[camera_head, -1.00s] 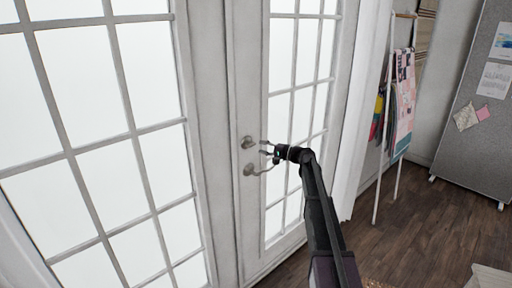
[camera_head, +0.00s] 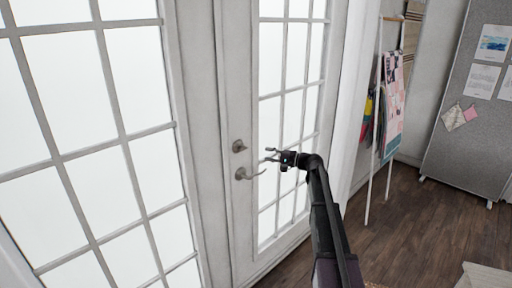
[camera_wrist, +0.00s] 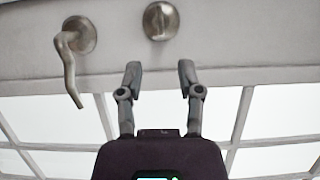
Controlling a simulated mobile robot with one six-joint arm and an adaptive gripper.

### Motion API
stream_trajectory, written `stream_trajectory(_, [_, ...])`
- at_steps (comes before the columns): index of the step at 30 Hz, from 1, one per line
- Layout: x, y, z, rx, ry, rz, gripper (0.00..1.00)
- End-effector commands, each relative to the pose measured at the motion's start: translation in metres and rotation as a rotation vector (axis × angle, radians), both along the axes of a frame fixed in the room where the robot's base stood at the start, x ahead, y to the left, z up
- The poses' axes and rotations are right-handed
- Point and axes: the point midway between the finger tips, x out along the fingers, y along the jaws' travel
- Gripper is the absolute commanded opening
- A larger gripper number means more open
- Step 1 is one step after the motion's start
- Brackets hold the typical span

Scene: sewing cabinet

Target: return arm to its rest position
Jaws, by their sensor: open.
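My gripper (camera_head: 270,155) is open and empty in front of the white French doors. In the head view it appears just right of the door's lever handle (camera_head: 248,173) and round deadbolt (camera_head: 239,146), with a gap to both. In the wrist view the two fingers of my gripper (camera_wrist: 160,75) are spread apart with nothing between them. The wrist view also shows the lever handle (camera_wrist: 70,60) at the upper left and the deadbolt (camera_wrist: 160,20) at the top centre. The right door (camera_head: 240,215) looks closed. My arm reaches up from the bottom of the head view.
A rack with hanging fabrics (camera_head: 393,100) stands right of the doors. A grey pinboard (camera_head: 465,140) with papers stands at the far right. The wooden floor (camera_head: 420,225) between them and my arm is clear. A pale object's corner (camera_head: 485,277) shows at the lower right.

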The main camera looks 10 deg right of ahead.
Motion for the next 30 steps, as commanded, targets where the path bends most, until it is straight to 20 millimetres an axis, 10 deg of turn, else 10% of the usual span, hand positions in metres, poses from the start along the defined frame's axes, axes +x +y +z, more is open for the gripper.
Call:
stream_trajectory(11, [-0.054, 0.056, -0.032, -0.212, 0.066, 0.091, 0.47])
stream_trajectory(30, [-0.252, 0.130, -0.127, -0.965, 0.303, 0.370, 0.47])
